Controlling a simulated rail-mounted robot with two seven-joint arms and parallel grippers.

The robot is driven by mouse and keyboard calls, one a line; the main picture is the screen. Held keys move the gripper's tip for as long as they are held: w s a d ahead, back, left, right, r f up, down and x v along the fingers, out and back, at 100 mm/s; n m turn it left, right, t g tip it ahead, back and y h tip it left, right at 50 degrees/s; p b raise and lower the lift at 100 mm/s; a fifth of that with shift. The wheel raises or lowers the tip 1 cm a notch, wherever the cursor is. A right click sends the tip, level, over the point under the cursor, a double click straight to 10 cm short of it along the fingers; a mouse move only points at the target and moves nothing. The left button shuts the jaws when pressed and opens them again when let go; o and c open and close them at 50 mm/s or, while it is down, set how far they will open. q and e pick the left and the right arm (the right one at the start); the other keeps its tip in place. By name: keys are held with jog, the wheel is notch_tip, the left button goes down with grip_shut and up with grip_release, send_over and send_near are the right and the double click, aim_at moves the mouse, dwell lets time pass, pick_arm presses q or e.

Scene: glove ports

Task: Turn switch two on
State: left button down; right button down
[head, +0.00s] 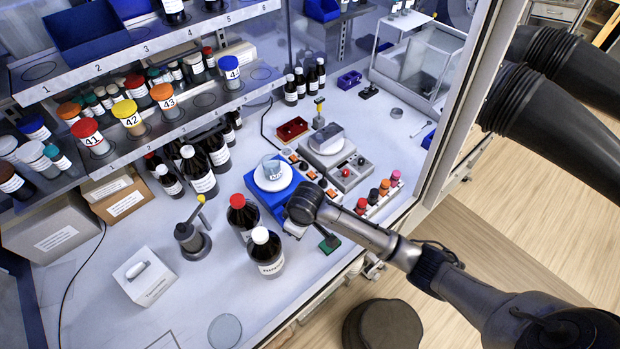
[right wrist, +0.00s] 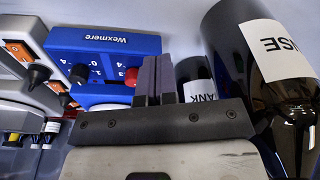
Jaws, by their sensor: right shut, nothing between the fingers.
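A pale switch strip (head: 296,161) with several orange switches runs between the blue scale and the grey instrument in the head view. The right wrist view shows two orange rockers, an upper one (right wrist: 18,49) and a lower one (right wrist: 56,87), with black knobs beside them. Their numbers and on/off states cannot be read. My right gripper (right wrist: 158,62) is shut and empty, its fingertips in front of the blue scale's panel. In the head view my right wrist covers the scale's front corner and hides the fingers. My left gripper is not in view.
The blue scale (right wrist: 87,42) has a red knob (right wrist: 131,77). A large dark bottle (right wrist: 265,85) stands close right of my gripper, with a smaller bottle (right wrist: 194,70) behind. A grey instrument (head: 350,171) and coloured-cap vials (head: 384,188) stand right of the strip.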

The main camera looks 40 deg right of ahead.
jog(key=shift+m+h, duration=0.4)
jog(key=shift+m, duration=0.4)
jog(key=w+d+r+b, duration=0.1)
jog(key=w+d, duration=0.2)
jog(key=w+d+r+b, duration=0.1)
jog(key=w+d+b, duration=0.1)
jog(key=w+d, duration=0.1)
jog(key=w+d+r+b, duration=0.1)
jog(key=w+d, duration=0.1)
jog(key=w, duration=0.2)
jog(key=shift+w+d+b, duration=0.1)
jog(key=shift+d+b, duration=0.2)
jog(key=shift+d, duration=0.1)
notch_tip(320, 180, up, 7)
jog(key=m+b, duration=0.2)
jog(key=b, duration=0.1)
send_over(310, 172)
jog(key=s, duration=0.2)
jog(key=shift+r, duration=0.2)
jog(key=f, duration=0.4)
jog(key=w+f, duration=0.1)
jog(key=f, duration=0.4)
jog(key=f+b, duration=0.1)
jog(key=f, duration=0.4)
jog(key=shift+w+a, duration=0.1)
jog(key=shift+w, duration=0.25)
